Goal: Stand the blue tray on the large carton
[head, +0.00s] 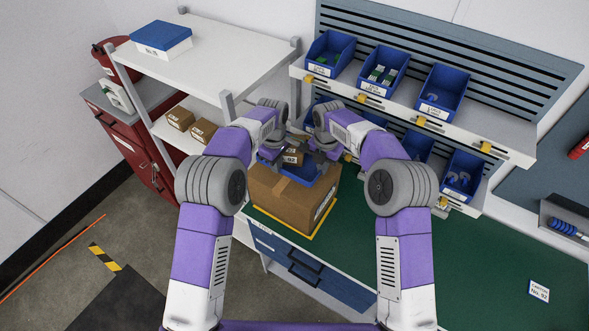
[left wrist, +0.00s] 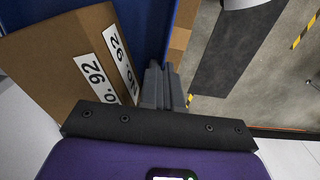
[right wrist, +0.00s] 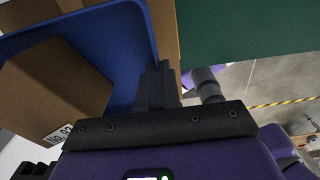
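The blue tray (head: 303,175) is at the top of the large brown carton (head: 278,197), between my two grippers. I cannot tell whether it rests on the carton or hangs just above it. A small brown box (head: 292,157) labelled No. 92 is in the tray, and it also shows in the left wrist view (left wrist: 50,62). My left gripper (head: 266,153) is at the tray's left side, its fingers together at the tray's edge (left wrist: 143,25). My right gripper (head: 320,156) is at the opposite side, its fingers likewise closed at the edge (right wrist: 125,50).
The carton stands on a yellow-outlined area (head: 262,217) of the green bench top (head: 430,265). A rack of blue bins (head: 382,70) stands behind. A white shelf (head: 210,60) with a blue-lidded box (head: 161,38) is at the left.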

